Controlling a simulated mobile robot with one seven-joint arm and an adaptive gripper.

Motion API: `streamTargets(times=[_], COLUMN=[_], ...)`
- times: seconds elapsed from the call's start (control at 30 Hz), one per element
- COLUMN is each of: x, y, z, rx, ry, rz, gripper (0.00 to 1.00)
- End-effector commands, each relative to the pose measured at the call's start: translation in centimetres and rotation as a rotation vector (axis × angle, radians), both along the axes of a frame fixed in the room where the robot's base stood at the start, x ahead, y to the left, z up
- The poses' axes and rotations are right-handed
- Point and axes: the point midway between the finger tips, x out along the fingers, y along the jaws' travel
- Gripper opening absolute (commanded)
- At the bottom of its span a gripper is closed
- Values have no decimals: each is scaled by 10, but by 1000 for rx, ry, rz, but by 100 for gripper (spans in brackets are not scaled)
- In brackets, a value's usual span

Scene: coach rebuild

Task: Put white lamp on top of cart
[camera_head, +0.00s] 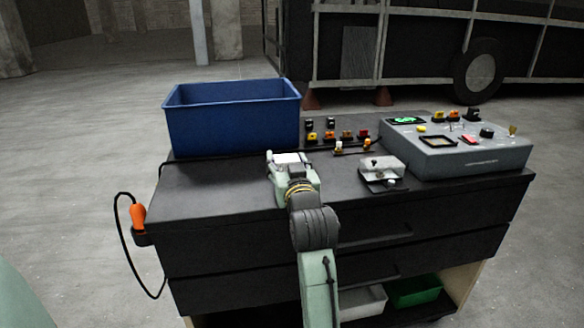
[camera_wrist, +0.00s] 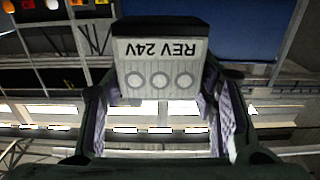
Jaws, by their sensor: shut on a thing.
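The white lamp (camera_wrist: 161,62) is a small block with three round marks and "REV 24V" lettering, upside down in the wrist view. My gripper (camera_wrist: 163,105) is shut on it, with a finger on each side. In the head view my gripper (camera_head: 291,172) appears over the front-middle of the cart (camera_head: 215,192), a black drawer unit with a dark top. A little of the lamp (camera_head: 287,158) shows as a pale patch at the gripper's tip; the rest is hidden. I cannot tell whether the lamp touches the cart top.
A blue bin (camera_head: 230,125) stands at the back left of the top. A grey control box (camera_head: 460,155) is at the right, with a small white switch unit (camera_head: 381,168) beside it. Several small coloured parts lie behind my gripper. An orange cabled handset (camera_head: 138,216) hangs at the left.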

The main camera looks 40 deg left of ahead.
Motion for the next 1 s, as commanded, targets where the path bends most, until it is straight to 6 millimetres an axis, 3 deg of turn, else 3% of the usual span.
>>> streamTargets(times=[0.2,0.5,0.9,0.93,1.0], x=[21,21,21,21,21], y=[6,6,6,6,6], z=[-2,-35,-42,-41,-41], rx=[0,0,0,0,-1], ry=[0,3,-1,-1,-1], rz=[2,2,2,2,2], gripper=[22,22,22,54,59])
